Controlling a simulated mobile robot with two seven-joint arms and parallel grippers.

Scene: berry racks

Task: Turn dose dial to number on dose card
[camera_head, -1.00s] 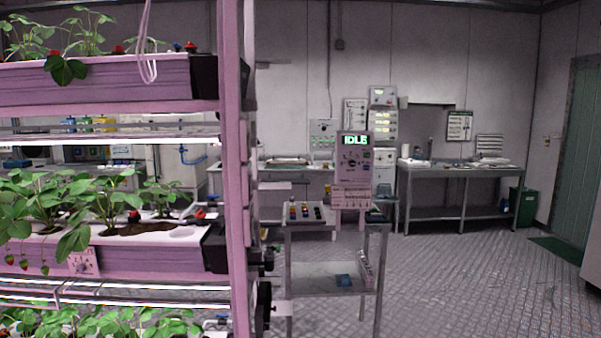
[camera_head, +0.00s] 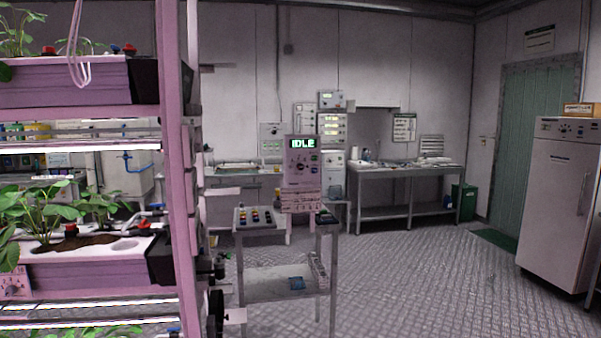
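A dosing panel (camera_head: 301,174) with a green display reading IDLE (camera_head: 303,143) stands at the cart, right of the pink rack. It carries a dark round dial (camera_head: 300,169) and small marks that are too small to read. A pale printed card or label (camera_head: 300,199) sits on the lower part of the panel; its text cannot be read, and I cannot tell whether it is the dose card. Neither of my grippers shows in the head view.
A pink plant rack (camera_head: 178,200) fills the left side. A metal cart (camera_head: 282,232) bears small coloured items. A bench (camera_head: 405,172) stands at the back wall, and a white cabinet (camera_head: 558,200) at the right. The floor (camera_head: 430,280) between is clear.

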